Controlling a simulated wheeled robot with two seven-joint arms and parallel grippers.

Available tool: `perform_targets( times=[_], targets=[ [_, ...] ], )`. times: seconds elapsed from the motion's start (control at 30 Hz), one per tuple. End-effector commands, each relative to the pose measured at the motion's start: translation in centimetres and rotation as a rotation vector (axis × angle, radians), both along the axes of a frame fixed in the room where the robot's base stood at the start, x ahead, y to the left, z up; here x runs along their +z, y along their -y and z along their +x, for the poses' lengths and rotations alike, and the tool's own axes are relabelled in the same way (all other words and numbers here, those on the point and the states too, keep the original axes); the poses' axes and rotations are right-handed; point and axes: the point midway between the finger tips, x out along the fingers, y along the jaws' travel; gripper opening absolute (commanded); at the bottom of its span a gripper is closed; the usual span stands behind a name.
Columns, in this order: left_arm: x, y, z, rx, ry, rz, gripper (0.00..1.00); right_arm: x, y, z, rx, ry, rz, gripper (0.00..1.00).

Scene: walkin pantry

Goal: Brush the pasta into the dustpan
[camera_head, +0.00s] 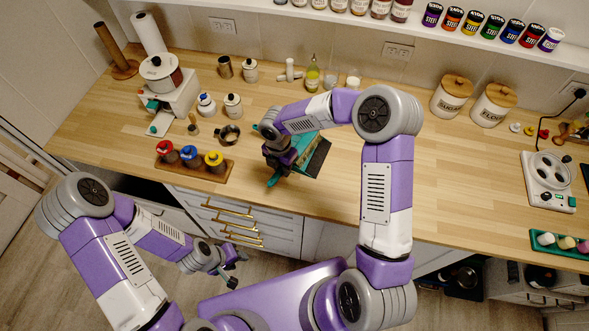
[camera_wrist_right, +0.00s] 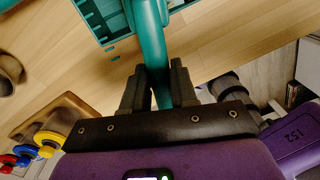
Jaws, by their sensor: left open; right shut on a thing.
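My right gripper (camera_head: 280,160) is over the counter's front part, shut on a teal handle (camera_wrist_right: 155,50). The handle runs up the right wrist view, past a teal slotted piece (camera_wrist_right: 105,18) lying over the counter. In the head view a teal piece with a dark, flat edge part (camera_head: 318,158) shows just right of the gripper. I cannot tell brush from dustpan here, as my arm and gripper hide much of them. No pasta can be made out. My left gripper (camera_head: 232,272) is open and empty, low in front of the drawers.
A wooden rack with red, blue and yellow-topped jars (camera_head: 215,160) stands left of my right gripper. A small metal cup (camera_head: 229,134) is behind it. Two lidded canisters (camera_head: 452,95) stand at the back right.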

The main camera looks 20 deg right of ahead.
Motion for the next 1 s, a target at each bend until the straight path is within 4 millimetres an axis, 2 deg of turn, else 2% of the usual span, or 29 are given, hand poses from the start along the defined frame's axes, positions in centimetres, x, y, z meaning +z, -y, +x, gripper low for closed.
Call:
perform_targets(
  times=[0.03, 0.1, 0.17, 0.4, 0.6, 1.0],
  targets=[
    [1.7, 0.0, 0.1, 0.0, 0.002, 0.0, 0.43, 2.1, 0.2, 0.1, -0.002, 0.007, -0.001, 0.0],
    [2.8, 0.0, 0.1, 0.0, 0.002, 0.0, 0.43, 3.4, 0.3, 0.0, -0.003, 0.007, 0.0, 0.0],
    [3.7, 0.0, 0.1, 0.0, 0.002, 0.0, 0.43, 4.5, 0.4, 0.0, -0.003, 0.007, 0.0, 0.0],
    [5.8, 0.0, 0.1, 0.0, 0.002, 0.0, 0.43, 7.0, 2.8, -1.6, -0.004, 0.006, -0.001, 0.0],
    [6.5, 0.0, 0.1, 0.0, 0.002, 0.0, 0.43, 7.8, 3.6, -2.2, -0.002, 0.006, -0.001, 0.0],
    [6.5, 0.0, 0.1, 0.0, 0.002, 0.0, 0.43, 7.8, 3.8, -2.3, -0.002, 0.006, 0.0, 0.0]
  ],
)
